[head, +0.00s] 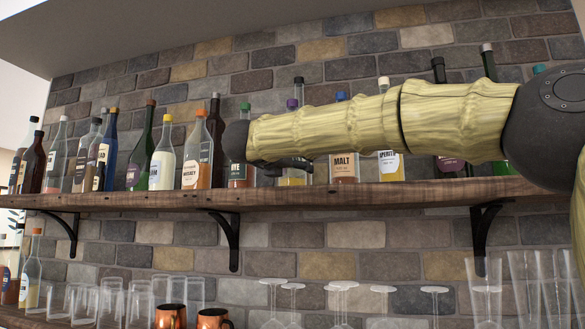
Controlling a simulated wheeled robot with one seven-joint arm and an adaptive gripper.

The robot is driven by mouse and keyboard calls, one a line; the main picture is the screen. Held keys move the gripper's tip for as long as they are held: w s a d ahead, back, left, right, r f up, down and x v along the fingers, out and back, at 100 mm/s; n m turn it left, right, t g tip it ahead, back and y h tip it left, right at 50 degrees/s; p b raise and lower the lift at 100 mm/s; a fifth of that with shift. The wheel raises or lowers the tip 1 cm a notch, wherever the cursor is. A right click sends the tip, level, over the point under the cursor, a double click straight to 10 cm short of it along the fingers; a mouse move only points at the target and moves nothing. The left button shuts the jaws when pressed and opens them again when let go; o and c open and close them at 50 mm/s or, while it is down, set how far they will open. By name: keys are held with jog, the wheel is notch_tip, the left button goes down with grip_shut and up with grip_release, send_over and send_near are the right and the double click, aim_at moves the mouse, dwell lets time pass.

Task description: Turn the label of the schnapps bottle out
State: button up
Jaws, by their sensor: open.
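Many bottles stand upright on the wooden upper shelf (330,194). I cannot read "schnapps" on any label, so I cannot tell for sure which bottle it is. My gripper (289,167) is a dark shape under the left end of my arm, in front of the bottles, and it is open. Just beside it, a green-capped bottle (238,172) shows part of its label, and a bottle with yellowish contents (292,178) is partly hidden behind my gripper and arm. A bottle labelled MALT (344,167) stands to the right. No bottle appears held.
A clear bottle with a white label (162,166) and an orange-brown bottle (196,160) stand left of my gripper. A dark bottle (216,145) is close by. My arm hides several bottle tops. Glasses (185,290) and copper mugs (170,316) stand below. Black brackets (231,240) support the shelf.

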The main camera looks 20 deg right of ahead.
jog(key=shift+w+a+m+g+h, duration=0.15)
jog(key=shift+a+m+g+h, duration=0.05)
jog(key=shift+m+g+h, duration=0.8)
jog(key=shift+s+d, duration=0.2)
jog(key=shift+d, duration=0.05)
jog(key=shift+w+a+f+b, duration=0.1)
jog(key=shift+w+a+b, duration=0.1)
jog(key=shift+b, duration=0.1)
jog(key=shift+s+d, duration=0.1)
jog(key=shift+s, duration=0.05)
jog(key=shift+c, duration=0.4)
jog(key=c, duration=0.7)
jog(key=shift+n+t+y+b, duration=0.3)
jog(key=shift+n+y+b, duration=0.1)
jog(key=shift+b, duration=0.3)
